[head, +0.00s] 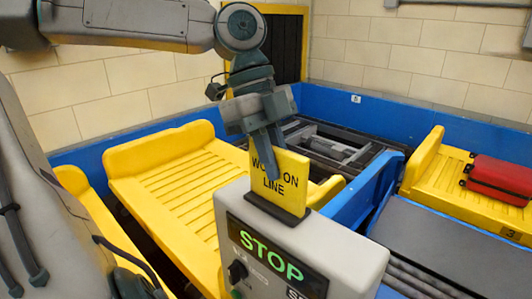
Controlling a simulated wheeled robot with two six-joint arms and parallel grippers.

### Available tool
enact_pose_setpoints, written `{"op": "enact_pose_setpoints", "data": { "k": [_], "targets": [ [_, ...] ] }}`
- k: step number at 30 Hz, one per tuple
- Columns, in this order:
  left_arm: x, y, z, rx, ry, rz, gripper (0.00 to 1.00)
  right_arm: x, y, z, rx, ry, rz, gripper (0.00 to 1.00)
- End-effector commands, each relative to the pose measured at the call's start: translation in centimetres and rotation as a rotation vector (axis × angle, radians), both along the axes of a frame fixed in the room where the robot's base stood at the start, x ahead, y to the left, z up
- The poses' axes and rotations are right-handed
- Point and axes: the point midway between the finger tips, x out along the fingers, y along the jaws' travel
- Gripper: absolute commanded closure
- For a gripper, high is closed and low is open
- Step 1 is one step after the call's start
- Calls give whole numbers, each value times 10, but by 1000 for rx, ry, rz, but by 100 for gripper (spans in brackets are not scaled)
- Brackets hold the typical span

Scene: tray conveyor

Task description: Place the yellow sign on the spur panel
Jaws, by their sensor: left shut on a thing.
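The yellow sign (291,174) reads "WORK ON LINE" and stands upright, slightly tilted in the picture. My left gripper (273,168) comes down from above and is shut on the sign's upper left part, with a finger across its face. The spur panel (350,255) is a grey box with a lit green "STOP" display and a black knob. The sign's lower edge is at the black holder (277,210) on top of the panel; whether it is fully seated there I cannot tell. My right gripper is not in view.
A yellow slatted tray (190,192) lies behind and left of the panel. A red suitcase (499,178) lies on another yellow tray (427,158) at the right. Blue conveyor walls (405,118) run behind, and a dark grey belt (440,245) lies to the right.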

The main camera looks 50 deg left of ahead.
Motion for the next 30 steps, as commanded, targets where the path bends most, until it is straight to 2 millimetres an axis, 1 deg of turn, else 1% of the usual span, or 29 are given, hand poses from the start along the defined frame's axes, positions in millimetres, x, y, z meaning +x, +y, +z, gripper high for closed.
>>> {"op": "enact_pose_setpoints", "data": {
  "k": [1,3,6,9,10,13,17,23,26,29,30],
  "targets": [
    [0,0,-1,2,2,-2,100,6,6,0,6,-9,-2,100],
    [-1,0,-1,2,2,-2,100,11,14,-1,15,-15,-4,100],
    [-1,0,-1,2,2,-2,100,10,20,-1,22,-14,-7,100],
    [-1,0,-4,1,2,-2,100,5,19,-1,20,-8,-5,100],
    [-1,0,-5,1,2,-2,86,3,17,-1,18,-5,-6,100],
    [-1,0,-4,1,2,-2,66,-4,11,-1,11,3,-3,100],
    [-1,0,-4,2,2,-2,66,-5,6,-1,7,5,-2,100],
    [0,0,-2,3,1,0,66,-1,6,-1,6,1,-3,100],
    [0,3,6,4,-1,2,66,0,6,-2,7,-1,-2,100],
    [-1,10,21,3,-3,2,66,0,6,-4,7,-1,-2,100],
    [-1,13,30,2,-3,2,66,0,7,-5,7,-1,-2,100]
  ]
}}
